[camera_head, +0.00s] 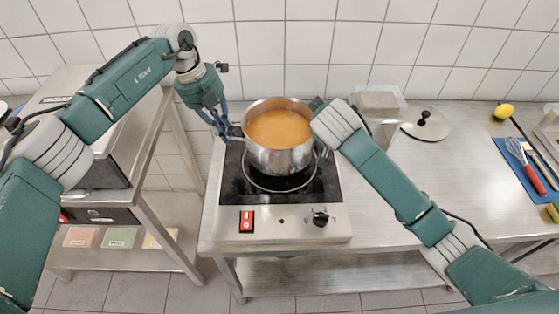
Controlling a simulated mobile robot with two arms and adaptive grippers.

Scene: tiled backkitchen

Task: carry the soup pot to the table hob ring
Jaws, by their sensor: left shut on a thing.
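The steel soup pot (277,158), filled with orange soup, is upright over the hob ring (262,187) on the black table hob (318,189). The front of the ring shows below the pot; I cannot tell whether the pot touches the hob or hangs just above it. My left gripper (230,132) is shut on the pot's left side, at its handle. My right gripper (322,153) is at the pot's right side, mostly hidden behind its own wrist, so its grip does not show clearly.
A clear container (378,108) stands behind my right arm, with a pot lid (426,124) beside it. A lemon (503,111) and a blue mat with utensils (521,165) lie at the right. A steel stand with a machine (98,172) is at the left. The counter's middle right is clear.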

